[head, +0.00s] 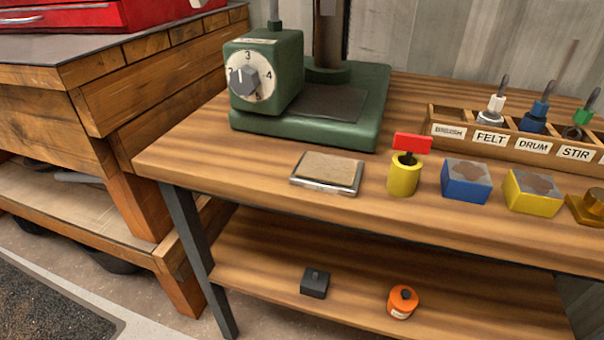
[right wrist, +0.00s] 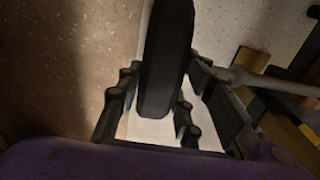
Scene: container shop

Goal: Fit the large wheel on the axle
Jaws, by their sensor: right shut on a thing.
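My right gripper (right wrist: 158,105) shows in the right wrist view, shut on a dark wheel (right wrist: 165,50). The wheel is seen edge-on, upright in the picture between the two fingers, and its upper part runs out of the top of the frame. I take it for the large wheel. A grey rod (right wrist: 275,80) lies at the right of that view, apart from the wheel; I cannot tell whether it is the axle. No axle can be made out in the head view. Neither gripper shows in the head view, and my left gripper is in no frame.
In the head view a wooden workbench (head: 270,205) bears a green machine with a dial (head: 263,75), a yellow pot (head: 404,178), coloured blocks and a labelled tool rack (head: 460,143). An orange pot (head: 403,302) stands on the lower shelf. Floor shows at lower left.

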